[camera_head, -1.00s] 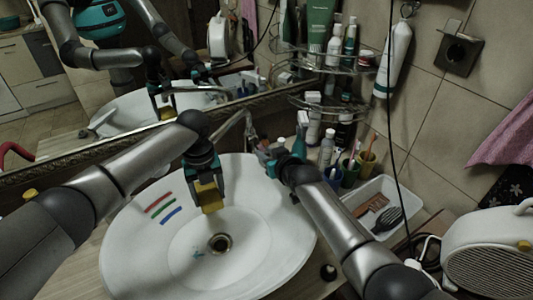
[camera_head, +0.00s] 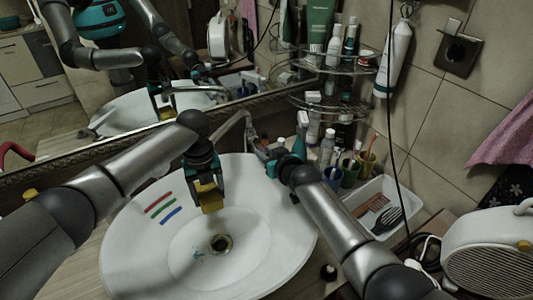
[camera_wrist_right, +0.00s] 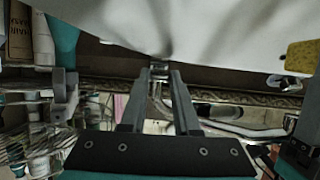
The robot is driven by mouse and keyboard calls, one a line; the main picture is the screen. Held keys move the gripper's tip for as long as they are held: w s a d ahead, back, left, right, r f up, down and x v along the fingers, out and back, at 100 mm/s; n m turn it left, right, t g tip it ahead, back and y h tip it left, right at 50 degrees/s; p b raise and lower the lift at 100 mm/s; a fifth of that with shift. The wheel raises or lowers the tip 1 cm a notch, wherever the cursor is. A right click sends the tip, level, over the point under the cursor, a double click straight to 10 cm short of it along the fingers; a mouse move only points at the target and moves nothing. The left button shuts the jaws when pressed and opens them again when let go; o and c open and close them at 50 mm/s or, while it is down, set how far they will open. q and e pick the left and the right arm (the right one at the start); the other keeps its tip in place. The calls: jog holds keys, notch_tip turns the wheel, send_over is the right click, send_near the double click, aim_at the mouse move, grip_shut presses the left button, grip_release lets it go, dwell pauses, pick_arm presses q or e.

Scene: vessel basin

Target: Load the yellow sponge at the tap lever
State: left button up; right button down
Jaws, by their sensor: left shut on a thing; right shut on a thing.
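The yellow sponge (camera_head: 210,197) hangs over the white basin, above and behind the drain. My left gripper (camera_head: 205,182) is shut on its upper part, and the sponge's lower part shows below the jaws. The sponge also shows at the right edge of the right wrist view (camera_wrist_right: 302,57). The metal tap (camera_head: 240,119) stands at the basin's back edge, below the mirror. My right gripper (camera_head: 258,152) is beside the tap, shut on a small metal piece (camera_wrist_right: 160,71) that looks like the tap lever. My gripper partly hides it.
The basin (camera_head: 270,230) has red, green and blue marks on its left side and an open drain (camera_head: 220,243). A wire shelf (camera_head: 335,105) with bottles stands behind my right arm. Cups (camera_head: 350,172) and a white tray (camera_head: 412,200) with a brush are to the right.

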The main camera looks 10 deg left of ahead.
dwell(0.4)
jog(key=shift+w+a+r+g+h, duration=0.1)
jog(key=shift+r+g+h, duration=0.2)
jog(key=shift+r+g, duration=0.15)
jog(key=c, duration=0.6)
grip_release()
jog(key=shift+c, duration=0.2)
jog(key=shift+r, duration=0.1)
jog(key=v, duration=1.2)
